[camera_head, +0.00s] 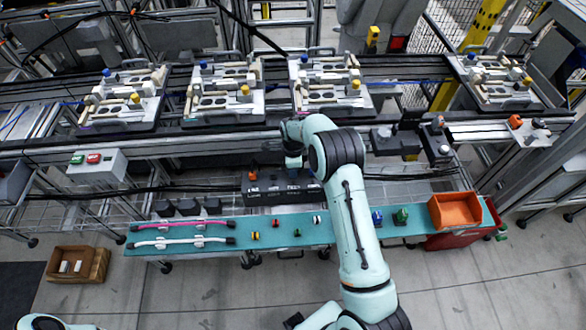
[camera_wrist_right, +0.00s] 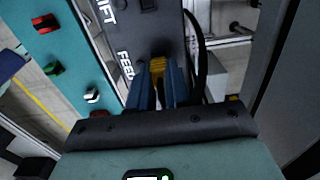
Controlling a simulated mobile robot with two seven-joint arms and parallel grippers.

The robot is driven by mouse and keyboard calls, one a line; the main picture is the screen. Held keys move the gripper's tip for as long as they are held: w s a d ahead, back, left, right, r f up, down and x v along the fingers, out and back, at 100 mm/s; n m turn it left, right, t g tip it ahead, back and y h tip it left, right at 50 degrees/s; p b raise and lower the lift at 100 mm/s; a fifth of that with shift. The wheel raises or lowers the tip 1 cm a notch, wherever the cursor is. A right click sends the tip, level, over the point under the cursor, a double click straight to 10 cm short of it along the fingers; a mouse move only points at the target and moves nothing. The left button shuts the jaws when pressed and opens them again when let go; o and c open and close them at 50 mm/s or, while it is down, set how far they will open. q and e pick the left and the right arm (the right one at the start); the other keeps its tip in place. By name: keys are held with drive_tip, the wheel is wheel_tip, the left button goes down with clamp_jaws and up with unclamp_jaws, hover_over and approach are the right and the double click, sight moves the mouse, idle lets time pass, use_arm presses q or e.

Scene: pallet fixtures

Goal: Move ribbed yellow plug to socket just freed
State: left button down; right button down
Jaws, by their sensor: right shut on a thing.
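The ribbed yellow plug (camera_wrist_right: 157,66) is between the blue fingers of my right gripper (camera_wrist_right: 160,85) in the right wrist view. The gripper is shut on it, and the fingers hide its sides. Behind it is a dark socket panel (camera_wrist_right: 118,30) with white lettering, partly reading "FEED". In the head view the panel (camera_head: 262,193) lies behind the teal bench, and my right gripper (camera_head: 294,165) is over its right part. The plug is hidden there. I cannot tell whether the plug touches the panel or which socket is free. My left gripper is not in view.
A teal bench (camera_head: 350,231) carries cables with pink and white sleeves, several small coloured parts and an orange bin (camera_head: 455,211). Behind it, a conveyor holds several pallet fixtures (camera_head: 225,92) with blue and yellow knobs. A black cable (camera_wrist_right: 196,50) runs close beside the plug.

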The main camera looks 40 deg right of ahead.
drive_tip(key=shift+f, duration=0.15)
drive_tip(key=c, duration=1)
unclamp_jaws()
wheel_tip(320, 180, up, 14)
drive_tip(key=shift+f, duration=0.25)
